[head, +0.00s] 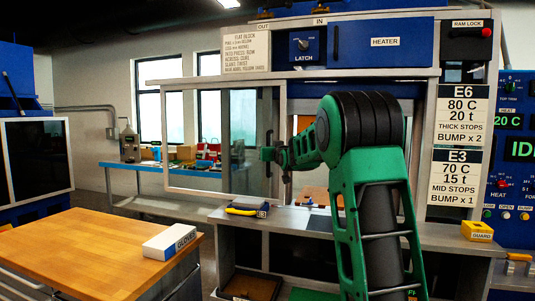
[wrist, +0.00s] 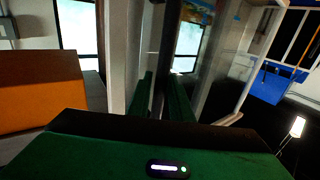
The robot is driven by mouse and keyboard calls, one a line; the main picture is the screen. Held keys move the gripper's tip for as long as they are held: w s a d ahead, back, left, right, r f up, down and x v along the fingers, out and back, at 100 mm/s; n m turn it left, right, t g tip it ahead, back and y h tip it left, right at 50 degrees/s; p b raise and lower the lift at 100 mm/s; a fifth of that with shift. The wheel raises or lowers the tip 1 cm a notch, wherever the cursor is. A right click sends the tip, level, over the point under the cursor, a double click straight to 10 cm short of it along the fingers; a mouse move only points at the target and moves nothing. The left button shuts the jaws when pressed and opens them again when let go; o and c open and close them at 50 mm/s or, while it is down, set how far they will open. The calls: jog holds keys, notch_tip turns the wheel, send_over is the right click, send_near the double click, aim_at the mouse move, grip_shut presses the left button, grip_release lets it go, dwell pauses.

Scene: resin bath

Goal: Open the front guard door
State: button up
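The front guard door (head: 222,190) is a clear panel in a pale frame. It stands slid out to the left of the machine, and much of the opening (head: 308,190) to its right is uncovered. A dark upright handle (head: 268,138) is at the door's right side. My gripper (head: 270,154) is at this handle, reaching in from the right. In the wrist view, the green fingers of my gripper (wrist: 163,100) stand on both sides of the dark handle bar (wrist: 158,75) and look closed on it. The fingertips are partly lost in shadow.
A yellow-and-black tool (head: 246,205) lies on the machine's ledge below the door. A wooden table (head: 80,245) with a white-and-blue box (head: 172,242) stands at the left front. A yellow block (head: 477,231) sits on the ledge at right. A blue bench (head: 145,167) is behind.

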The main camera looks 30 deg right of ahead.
jog(key=shift+s, duration=0.1)
jog(key=v, duration=1)
jog(key=shift+s, duration=0.2)
jog(key=shift+a, duration=0.1)
jog(key=s+a+f+m+g+y, duration=0.1)
jog(key=s+a+f+g, duration=0.3)
jog(key=s+f, duration=0.65)
jog(key=s+a+f+g+y, duration=0.1)
jog(key=s+a+f+g, duration=0.1)
jog(key=s+f+g, duration=0.65)
jog(key=s+a+f+g+y, duration=0.1)
jog(key=s+a+f, duration=0.2)
jog(key=s, duration=0.6)
jog(key=s+a+f+m+g+y, duration=0.1)
jog(key=s+f, duration=0.4)
jog(key=s, duration=0.5)
jog(key=s+a+f+m+g+y, duration=0.1)
jog(key=s+a+f+g, duration=0.2)
jog(key=s, duration=0.7)
jog(key=shift+a+f, duration=0.4)
jog(key=shift+a, duration=0.75)
